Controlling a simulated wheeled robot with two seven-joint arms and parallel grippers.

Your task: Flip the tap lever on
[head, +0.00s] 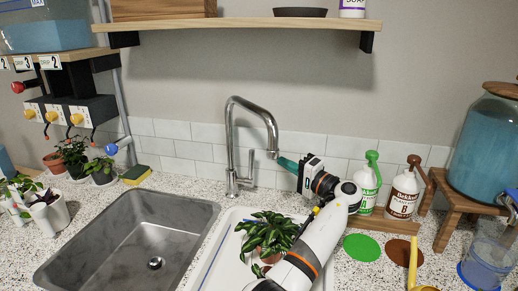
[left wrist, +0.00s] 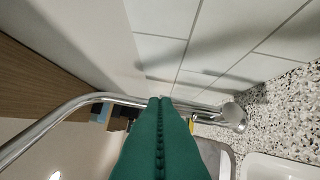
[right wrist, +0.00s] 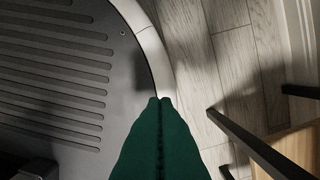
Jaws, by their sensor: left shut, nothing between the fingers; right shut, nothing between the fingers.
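The chrome tap (head: 231,140) stands upright behind the sink, its spout arching over to the right. Its small lever (head: 252,164) stands up at the right side of the tap's base. My left gripper (head: 279,159) is shut and empty, its green fingers pointing left toward the tap, to the right of the lever and near the spout's end. In the left wrist view, the shut fingers (left wrist: 160,100) overlap part of the tap (left wrist: 232,116), so contact cannot be told. My right gripper (right wrist: 160,101) is shut and empty above the floor, outside the head view.
The steel sink (head: 75,236) lies left of a white tray (head: 222,243) with a leafy plant (head: 268,232). A green-topped bottle (head: 369,186) and a brown-topped bottle (head: 404,192) stand right of my left gripper. A shelf (head: 240,23) hangs above the tap.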

